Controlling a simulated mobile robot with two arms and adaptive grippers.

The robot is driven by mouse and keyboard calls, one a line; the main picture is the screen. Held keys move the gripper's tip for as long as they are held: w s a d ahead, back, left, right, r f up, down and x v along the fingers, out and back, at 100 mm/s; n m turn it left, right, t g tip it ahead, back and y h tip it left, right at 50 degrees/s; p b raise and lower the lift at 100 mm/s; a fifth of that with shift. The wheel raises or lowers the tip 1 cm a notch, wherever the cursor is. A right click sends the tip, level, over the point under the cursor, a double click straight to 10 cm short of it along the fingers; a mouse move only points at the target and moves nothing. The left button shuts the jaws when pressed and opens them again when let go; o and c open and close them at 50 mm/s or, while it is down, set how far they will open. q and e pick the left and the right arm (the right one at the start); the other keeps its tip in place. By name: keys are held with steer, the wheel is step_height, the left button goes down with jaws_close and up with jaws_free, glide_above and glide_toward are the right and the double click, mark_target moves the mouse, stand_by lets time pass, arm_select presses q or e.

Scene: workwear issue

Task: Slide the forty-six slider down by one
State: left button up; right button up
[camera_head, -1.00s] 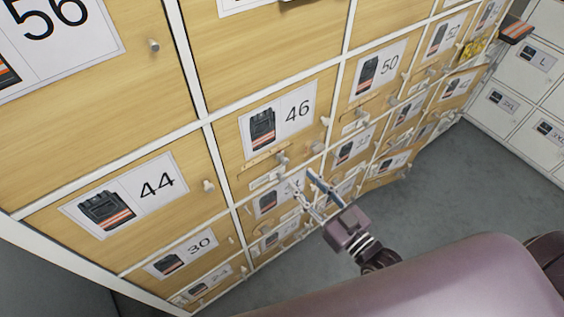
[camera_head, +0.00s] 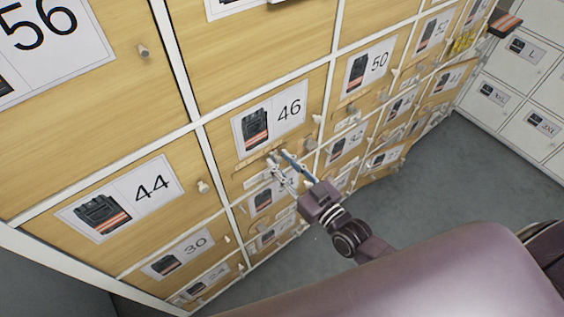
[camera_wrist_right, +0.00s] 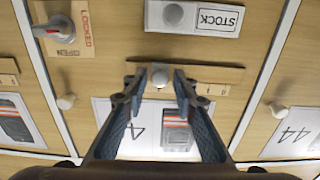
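The forty-six door has a card with a vest picture and the number 46 (camera_head: 270,123). Below the card is a pale wooden slider strip (camera_head: 246,170) with a small knob. In the right wrist view, which is upside down, the strip (camera_wrist_right: 222,73) lies along the card's edge and its round knob (camera_wrist_right: 160,76) stands near its middle. My right gripper (camera_head: 278,158) is at this knob; its two blue-grey fingers (camera_wrist_right: 158,84) are apart, one on either side of the knob, with gaps visible. My left gripper is not in view.
A STOCK plate (camera_wrist_right: 215,18) with a knob and an OPEN/LOCKED dial (camera_wrist_right: 65,28) are close by. Door knobs stick out around, including the forty-four knob (camera_head: 203,187). The grey floor (camera_head: 480,200) at right is clear.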

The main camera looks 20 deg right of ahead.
jaws_close()
steer(key=shift+s+a+p, duration=0.25)
steer(key=shift+a, duration=0.4)
steer(key=shift+s+a+p, duration=0.25)
steer(key=shift+a, duration=0.4)
steer(key=shift+o, duration=1.7)
jaws_free()
steer(key=shift+d, duration=0.1)
steer(key=v, duration=1.2)
